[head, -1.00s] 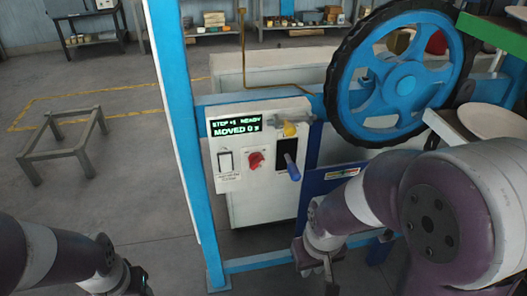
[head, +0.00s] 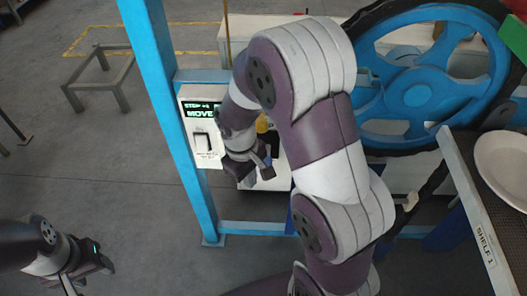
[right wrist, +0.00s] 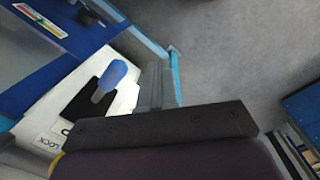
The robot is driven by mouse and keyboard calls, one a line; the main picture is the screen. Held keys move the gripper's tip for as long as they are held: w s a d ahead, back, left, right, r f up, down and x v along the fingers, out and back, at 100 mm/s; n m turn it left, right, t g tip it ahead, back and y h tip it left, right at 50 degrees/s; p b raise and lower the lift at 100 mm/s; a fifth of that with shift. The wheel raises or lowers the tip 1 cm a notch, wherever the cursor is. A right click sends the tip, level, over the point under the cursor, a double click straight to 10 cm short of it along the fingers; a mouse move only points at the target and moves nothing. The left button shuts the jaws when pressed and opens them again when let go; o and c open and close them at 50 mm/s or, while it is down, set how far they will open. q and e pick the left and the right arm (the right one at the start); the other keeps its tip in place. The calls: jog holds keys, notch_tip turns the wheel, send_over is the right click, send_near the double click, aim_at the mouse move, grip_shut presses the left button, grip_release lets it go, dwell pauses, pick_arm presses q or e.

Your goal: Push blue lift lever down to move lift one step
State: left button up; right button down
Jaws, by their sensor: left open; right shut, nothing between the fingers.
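The blue lift lever (right wrist: 109,80) shows in the right wrist view, standing out from a black slot in the white control panel (right wrist: 60,112). In the head view my right arm hides the lever. My right gripper (right wrist: 158,75) is shut and empty, with its fingers just right of the lever in the wrist view. I cannot tell whether they touch it. In the head view the right gripper (head: 262,168) is in front of the panel's lower part. My left gripper (head: 88,272) is open and empty at the lower left, far from the panel.
A blue post (head: 165,110) stands left of the panel. A large blue wheel (head: 400,95) and a shelf with a white plate (head: 505,160) are at right.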

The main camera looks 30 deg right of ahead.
aim_at(267, 160)
pick_arm(q)
notch_tip(267, 160, up, 12)
jog(key=p, duration=1)
jog(key=shift+a+r, duration=0.15)
jog(key=shift+a, duration=0.1)
pick_arm(e)
jog(key=w+d+r+n+g+h, duration=0.1)
jog(key=w+d+n+g+h, duration=0.1)
jog(key=w+n, duration=0.4)
jog(key=shift+w+d+r+g+h, duration=0.15)
jog(key=shift+w+d+g+h, duration=0.3)
jog(key=shift+w+d, duration=0.65)
jog(key=shift+w+a, duration=0.1)
jog(key=shift+a, duration=0.05)
pick_arm(q)
notch_tip(267, 160, down, 5)
jog(key=b, duration=0.4)
jog(key=shift+b, duration=0.3)
pick_arm(e)
jog(key=x, duration=0.7)
